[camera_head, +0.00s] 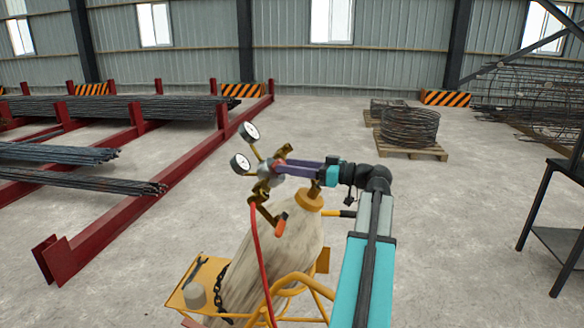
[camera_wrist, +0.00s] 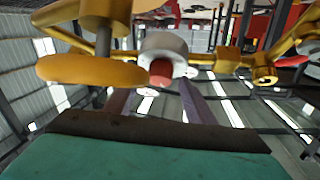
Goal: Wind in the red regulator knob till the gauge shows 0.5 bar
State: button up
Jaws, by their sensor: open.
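The red regulator knob (camera_wrist: 161,72) shows in the wrist view, at the front of the round grey regulator body (camera_wrist: 166,46). It lies between the lines of my gripper's two purple fingers (camera_wrist: 155,92). The fingers are apart, with nothing pressed between them; whether the tips reach alongside the knob is hard to tell. In the head view my open gripper (camera_head: 281,167) reaches left to the regulator (camera_head: 267,171), and the knob is hidden there. Two white-faced gauges, an upper one (camera_head: 250,132) and a lower one (camera_head: 240,164), stand off the regulator; their readings are too small to make out.
A pale gas cylinder (camera_head: 285,250) with a brass top stands tilted on a yellow cart (camera_head: 190,292). A red hose (camera_head: 262,262) hangs from the regulator. Red racks (camera_head: 130,215) with rebar stand left; wire coils (camera_head: 410,127) lie on pallets behind. Open floor surrounds the cart.

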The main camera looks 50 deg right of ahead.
jog(key=b+v, duration=0.4)
jog(key=v, duration=1)
jog(key=shift+w, duration=0.1)
dwell(0.5)
